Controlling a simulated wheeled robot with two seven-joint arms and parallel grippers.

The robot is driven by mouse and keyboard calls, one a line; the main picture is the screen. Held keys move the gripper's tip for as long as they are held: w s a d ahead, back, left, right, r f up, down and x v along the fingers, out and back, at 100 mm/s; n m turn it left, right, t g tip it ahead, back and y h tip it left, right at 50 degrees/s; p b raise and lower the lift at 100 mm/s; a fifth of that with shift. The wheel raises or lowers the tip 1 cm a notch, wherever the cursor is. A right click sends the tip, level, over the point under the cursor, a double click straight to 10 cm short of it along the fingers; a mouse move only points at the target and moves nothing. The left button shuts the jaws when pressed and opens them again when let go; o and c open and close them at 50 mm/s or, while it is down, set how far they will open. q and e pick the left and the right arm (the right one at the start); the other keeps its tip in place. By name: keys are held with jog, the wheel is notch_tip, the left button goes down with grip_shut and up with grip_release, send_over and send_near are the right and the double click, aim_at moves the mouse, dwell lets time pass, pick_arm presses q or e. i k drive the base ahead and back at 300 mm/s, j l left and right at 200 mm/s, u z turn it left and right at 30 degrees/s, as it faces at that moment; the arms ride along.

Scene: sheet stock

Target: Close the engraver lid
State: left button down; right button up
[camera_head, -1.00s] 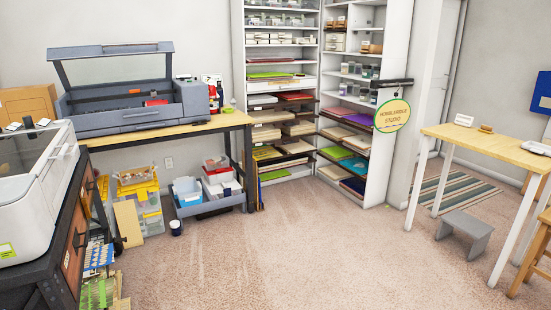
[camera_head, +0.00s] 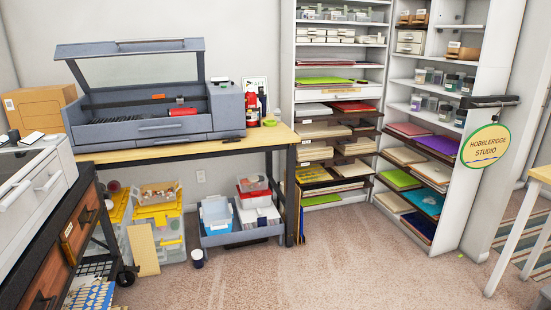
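The engraver (camera_head: 150,131) is a grey-blue machine on a wooden-topped table at the left. Its lid (camera_head: 139,69) stands raised, a grey frame around a clear window. Its bed is exposed, and a red object (camera_head: 183,111) lies inside near the right end. Neither of my grippers shows in the head view.
The wooden table (camera_head: 262,138) has dark legs, with bins (camera_head: 243,236) and yellow-lidded boxes beneath. A white machine (camera_head: 37,180) on a dark cart (camera_head: 68,235) stands at the near left. A fire extinguisher (camera_head: 252,108) stands right of the engraver. Carpet (camera_head: 330,270) in front is clear.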

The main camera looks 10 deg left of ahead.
aim_at(69, 53)
jog(key=i+j+u, duration=0.15)
jog(key=i, duration=1.35)
jog(key=i+j+z, duration=0.15)
jog(key=i+j, duration=0.25)
jog(key=i+j+z, duration=0.2)
jog(key=i+j, duration=0.15)
jog(key=i+j+z, duration=0.15)
jog(key=i+j, duration=0.2)
jog(key=j, duration=0.25)
jog(key=i+j, duration=0.1)
jog(key=j, duration=0.35)
jog(key=i+j, duration=0.1)
jog(key=j, duration=0.35)
jog(key=k+u, duration=0.05)
